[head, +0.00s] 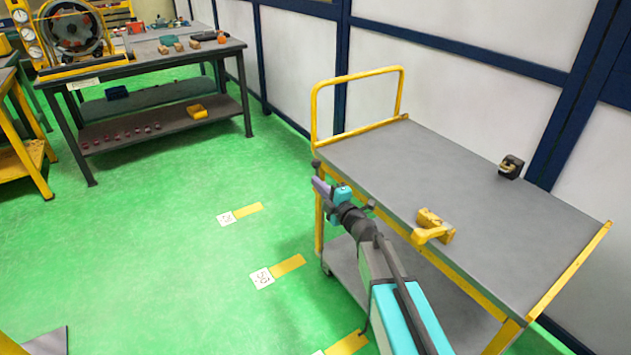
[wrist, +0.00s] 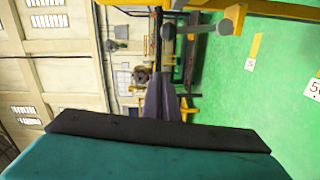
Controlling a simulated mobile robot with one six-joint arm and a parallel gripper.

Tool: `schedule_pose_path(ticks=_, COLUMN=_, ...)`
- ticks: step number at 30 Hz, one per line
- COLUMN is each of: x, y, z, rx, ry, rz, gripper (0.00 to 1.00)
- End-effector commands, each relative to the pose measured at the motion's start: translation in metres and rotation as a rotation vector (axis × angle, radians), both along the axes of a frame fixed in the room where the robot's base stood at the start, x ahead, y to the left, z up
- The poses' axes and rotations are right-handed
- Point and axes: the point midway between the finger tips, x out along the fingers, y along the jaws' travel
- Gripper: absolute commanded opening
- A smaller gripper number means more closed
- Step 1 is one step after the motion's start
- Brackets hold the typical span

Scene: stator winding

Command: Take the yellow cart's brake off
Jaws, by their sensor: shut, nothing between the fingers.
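The yellow cart (head: 360,150) has a grey top, a lower grey shelf and a yellow push handle at its far left end. My gripper (head: 318,185) is beside the cart's near left corner post, below the top. Its purple fingers are shut and empty; they also show in the wrist view (wrist: 160,82). A small dark knob (head: 316,163) shows at that corner, just above the fingers. In the wrist view a grey rounded knob on a bar (wrist: 226,26) lies right of and above the fingertips, seemingly apart from them. I cannot tell the brake's position.
A yellow tool (head: 432,227) and a small black-and-yellow item (head: 511,167) lie on the cart top. A dark workbench (head: 150,65) stands at the back left. The wall panels (head: 450,35) run close behind the cart. Green floor (head: 160,250) is open to the left.

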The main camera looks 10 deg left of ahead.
Motion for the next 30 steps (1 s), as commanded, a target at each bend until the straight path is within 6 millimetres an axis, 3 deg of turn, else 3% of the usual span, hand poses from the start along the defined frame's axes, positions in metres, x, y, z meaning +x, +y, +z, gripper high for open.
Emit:
schedule_pose_path(ticks=8, x=-0.012, y=-0.012, z=0.0, rx=0.0, ry=0.0, rz=0.0, gripper=0.0)
schedule_pose_path(ticks=23, x=-0.01, y=-0.018, z=0.0, rx=0.0, ry=0.001, rz=-0.008, gripper=0.0)
schedule_pose_path(ticks=26, x=-0.007, y=-0.029, z=-0.01, rx=-0.003, ry=0.014, rz=-0.022, gripper=0.0)
schedule_pose_path(ticks=30, x=-0.007, y=-0.052, z=-0.04, rx=-0.013, ry=0.051, rz=-0.048, gripper=0.0)
